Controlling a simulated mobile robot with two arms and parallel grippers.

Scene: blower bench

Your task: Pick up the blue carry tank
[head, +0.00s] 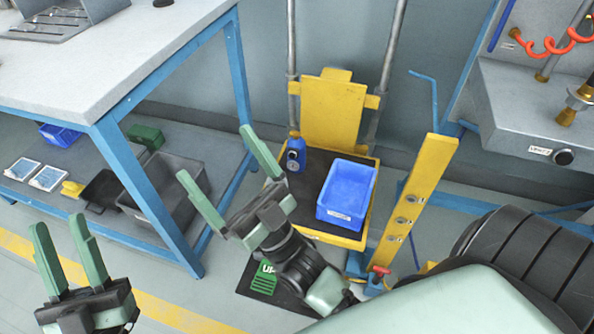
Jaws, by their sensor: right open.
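A small blue tank (295,155) with a dark round face on its front stands upright at the back left corner of the yellow lift platform (326,236). A larger open blue bin (345,192) with a white label sits to its right on the same platform, apart from it. My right gripper (214,152) is open and empty, left of the tank in the picture, its fingers pointing up and left. No contact with the tank shows. My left gripper (58,224) is open and empty at the lower left, far from the tank.
A blue-legged bench (130,60) stands at left. Its lower shelf holds a grey crate (180,165), a green box (146,136) and another blue bin (61,134). A yellow post (415,200) rises right of the platform. A grey unit (530,120) with an orange hose is at right.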

